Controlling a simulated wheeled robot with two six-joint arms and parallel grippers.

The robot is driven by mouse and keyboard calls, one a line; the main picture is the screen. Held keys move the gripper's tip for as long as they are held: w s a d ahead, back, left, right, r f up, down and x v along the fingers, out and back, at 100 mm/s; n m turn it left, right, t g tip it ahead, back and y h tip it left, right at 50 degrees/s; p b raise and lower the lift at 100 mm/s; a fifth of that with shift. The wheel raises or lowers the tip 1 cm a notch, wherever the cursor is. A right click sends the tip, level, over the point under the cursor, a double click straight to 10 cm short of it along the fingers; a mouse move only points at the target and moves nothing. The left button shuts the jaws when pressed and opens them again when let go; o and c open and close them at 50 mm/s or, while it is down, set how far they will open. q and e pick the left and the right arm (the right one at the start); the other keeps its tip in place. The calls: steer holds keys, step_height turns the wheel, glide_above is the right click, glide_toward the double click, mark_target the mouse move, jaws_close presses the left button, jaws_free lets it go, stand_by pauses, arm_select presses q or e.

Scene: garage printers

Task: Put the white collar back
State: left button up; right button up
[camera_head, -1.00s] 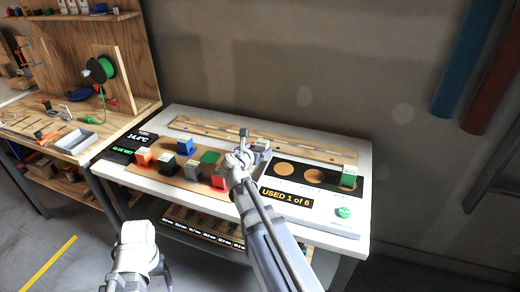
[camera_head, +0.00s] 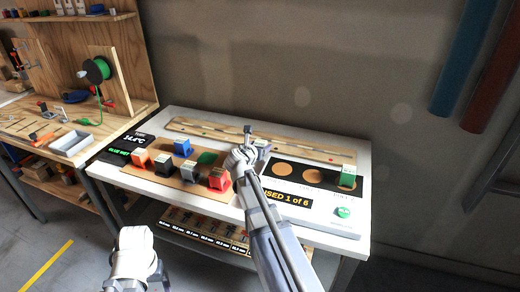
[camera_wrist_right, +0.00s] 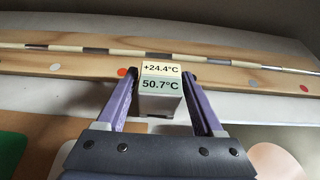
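A pale grey-white block (camera_wrist_right: 161,102), which I take for the white collar, stands between the fingertips of my right gripper (camera_wrist_right: 161,76). Its label reads +24.4°C and 50.7°C. The tips are at or very near its sides; I cannot tell whether they grip it. In the head view, the right gripper (camera_head: 247,157) hides most of the block, and only its pale top (camera_head: 262,143) shows. Part of my left arm is at the lower left; its fingers are not clear.
A green block (camera_head: 348,177) stands on the right panel. A wooden strip (camera_head: 310,148) runs behind.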

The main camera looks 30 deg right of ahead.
jaws_close()
stand_by(0.3)
steer(key=shift+r, duration=0.15)
